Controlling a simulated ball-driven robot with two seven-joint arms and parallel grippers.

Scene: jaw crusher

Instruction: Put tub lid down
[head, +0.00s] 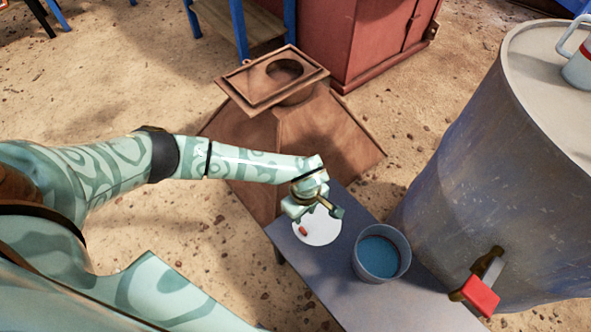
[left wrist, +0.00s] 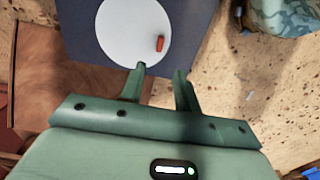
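The tub lid (head: 318,232) is a flat white disc with a small red-orange handle. It appears to lie flat on the grey-blue bench (head: 405,305), beside the tub. The left wrist view also shows the lid (left wrist: 118,32), with its handle (left wrist: 160,44) just beyond my fingertips. My left gripper (head: 326,207) is over the lid and hides part of it in the head view. Its fingers (left wrist: 161,72) are apart with nothing between them. The grey tub (head: 359,265) stands uncovered right of the lid, blue inside. My right gripper is not in view.
A large metal drum (head: 470,170) with a red-handled tap (head: 480,297) stands right of the bench. A white and red mug (head: 579,66) sits on it. A rusty brown hopper (head: 300,140) stands behind the bench, and a red cabinet (head: 375,40) is farther back.

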